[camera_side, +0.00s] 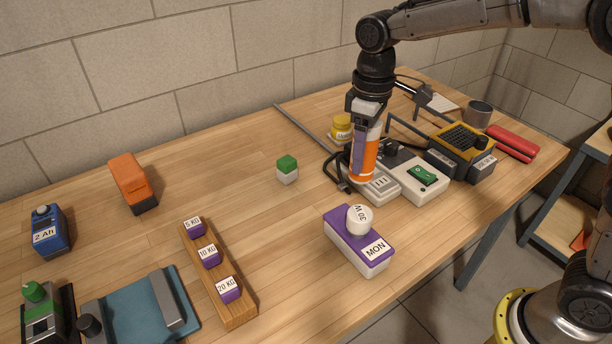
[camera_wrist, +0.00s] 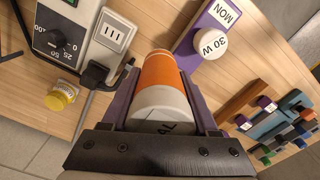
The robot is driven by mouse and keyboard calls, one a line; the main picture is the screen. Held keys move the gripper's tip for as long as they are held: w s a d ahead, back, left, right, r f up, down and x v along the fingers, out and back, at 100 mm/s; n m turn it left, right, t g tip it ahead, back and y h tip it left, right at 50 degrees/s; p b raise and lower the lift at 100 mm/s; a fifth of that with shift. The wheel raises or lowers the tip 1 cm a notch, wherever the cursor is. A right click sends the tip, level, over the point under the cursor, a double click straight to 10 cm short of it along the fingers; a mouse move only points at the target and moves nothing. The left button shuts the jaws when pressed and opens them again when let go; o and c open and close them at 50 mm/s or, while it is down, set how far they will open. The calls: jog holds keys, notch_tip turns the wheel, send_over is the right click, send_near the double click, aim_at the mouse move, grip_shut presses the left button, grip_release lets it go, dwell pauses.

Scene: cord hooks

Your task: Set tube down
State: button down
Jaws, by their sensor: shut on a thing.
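The tube (camera_side: 369,160) is orange with white bands and stands roughly upright in my gripper (camera_side: 362,138). In the wrist view, the tube (camera_wrist: 163,72) sits between both purple fingers of my gripper (camera_wrist: 158,82), its pale end toward the camera. My gripper is shut on it. In the side view, its lower end is in front of the grey socket block (camera_side: 382,188) and a dark cord. I cannot tell whether the lower end touches the table.
A purple and white MON box (camera_side: 370,254) with a white 30 W knob stands in front. A white switch unit (camera_side: 418,183) is close on the right. A yellow jar (camera_side: 341,128) is behind. A green-topped cube (camera_side: 287,169) stands left, with bare table around it.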

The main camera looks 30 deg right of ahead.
jog(key=w+f, duration=0.3)
jog(key=w+a+f, duration=0.1)
jog(key=w+f, duration=0.1)
jog(key=w, duration=0.2)
jog(key=w+a+f, duration=0.1)
jog(key=w+f, duration=0.2)
jog(key=w, duration=0.1)
jog(key=shift+w+a+f, duration=0.1)
jog(key=shift+a+f, duration=0.15)
jog(key=shift+f, duration=0.05)
jog(key=shift+w+f, duration=0.15)
jog(key=shift+f, duration=1.5)
jog(key=shift+f, duration=0.2)
jog(key=shift+c, duration=0.8)
grip_release()
jog(key=shift+r, duration=0.15)
